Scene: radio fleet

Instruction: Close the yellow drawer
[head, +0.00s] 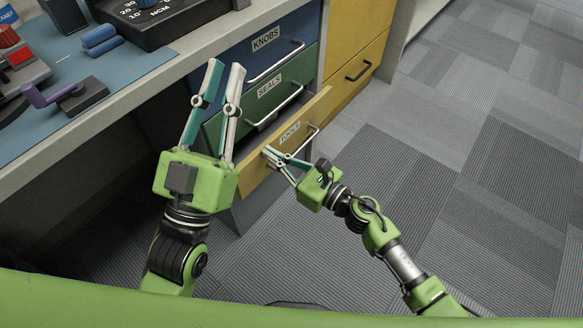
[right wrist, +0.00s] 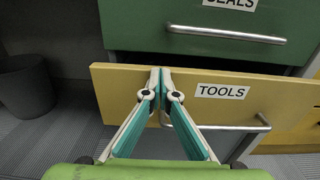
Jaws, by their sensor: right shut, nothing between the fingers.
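The yellow drawer (head: 318,112), labelled TOOLS, sticks out a little below the green SEALS drawer; a dark gap shows behind its front. Its front fills the middle of the right wrist view (right wrist: 120,90). My right gripper (head: 267,150) is shut and empty, its tips at the drawer front left of the label. In the right wrist view the closed fingertips (right wrist: 160,70) are at the front, near the handle's left end; I cannot tell whether they touch. My left gripper (head: 226,68) is open and empty, raised in front of the blue and green drawers.
The green SEALS drawer (head: 252,106) and blue KNOBS drawer (head: 286,45) look closed above. Another yellow cabinet front (head: 355,55) stands to the right. The worktop (head: 150,85) edge is at left. A dark bin (right wrist: 25,85) stands on the floor. Carpet at right is clear.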

